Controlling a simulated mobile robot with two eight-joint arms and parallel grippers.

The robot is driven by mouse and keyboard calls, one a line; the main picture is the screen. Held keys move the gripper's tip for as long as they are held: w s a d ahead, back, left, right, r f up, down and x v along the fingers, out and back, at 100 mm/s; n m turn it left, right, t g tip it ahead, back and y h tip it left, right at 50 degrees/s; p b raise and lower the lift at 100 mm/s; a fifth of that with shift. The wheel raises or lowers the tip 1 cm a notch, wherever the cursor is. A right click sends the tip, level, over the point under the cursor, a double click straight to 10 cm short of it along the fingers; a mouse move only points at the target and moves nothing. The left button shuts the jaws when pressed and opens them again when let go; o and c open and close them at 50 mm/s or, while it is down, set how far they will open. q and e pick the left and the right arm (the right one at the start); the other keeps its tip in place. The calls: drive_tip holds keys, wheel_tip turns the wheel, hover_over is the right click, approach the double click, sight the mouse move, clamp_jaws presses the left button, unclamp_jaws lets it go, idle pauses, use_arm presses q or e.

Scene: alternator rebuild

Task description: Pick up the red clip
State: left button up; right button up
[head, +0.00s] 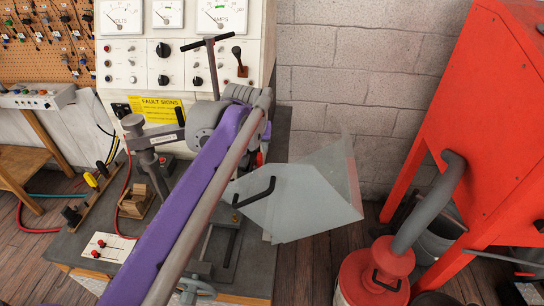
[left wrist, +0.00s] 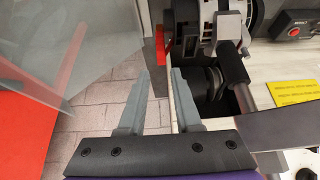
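A small red piece (left wrist: 160,48), which may be the red clip, shows in the left wrist view beside the grey alternator (left wrist: 197,30). A bit of red also shows in the head view (head: 262,156), at the alternator's right side, mostly hidden behind my purple arm. My left gripper (left wrist: 160,74) is open and empty, its two grey fingers apart, with the red piece ahead of the gap between them. In the head view its fingers are hidden behind my arm. My right gripper is not in view.
A clear guard panel (head: 305,195) stands right of the alternator. A test panel with gauges (head: 180,60) stands behind the bench. A red cabinet (head: 490,110) and red canister (head: 372,280) are on the right. A lead holder (head: 95,190) lies on the left.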

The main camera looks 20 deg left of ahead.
use_arm(q)
drive_tip(key=x, duration=0.4)
drive_tip(key=shift+a+f, duration=0.25)
drive_tip(key=shift+f, duration=0.05)
drive_tip(key=x, duration=0.5)
drive_tip(key=shift+w+f, duration=0.25)
drive_tip(key=shift+f, duration=0.1)
drive_tip(key=shift+d, duration=0.1)
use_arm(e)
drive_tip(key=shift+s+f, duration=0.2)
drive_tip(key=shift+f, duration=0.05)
use_arm(q)
clamp_jaws()
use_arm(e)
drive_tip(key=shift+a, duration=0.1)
use_arm(q)
wheel_tip(320, 180, up, 14)
drive_tip(key=p, duration=0.3)
hover_over(258, 155)
drive_tip(key=w, duration=0.2)
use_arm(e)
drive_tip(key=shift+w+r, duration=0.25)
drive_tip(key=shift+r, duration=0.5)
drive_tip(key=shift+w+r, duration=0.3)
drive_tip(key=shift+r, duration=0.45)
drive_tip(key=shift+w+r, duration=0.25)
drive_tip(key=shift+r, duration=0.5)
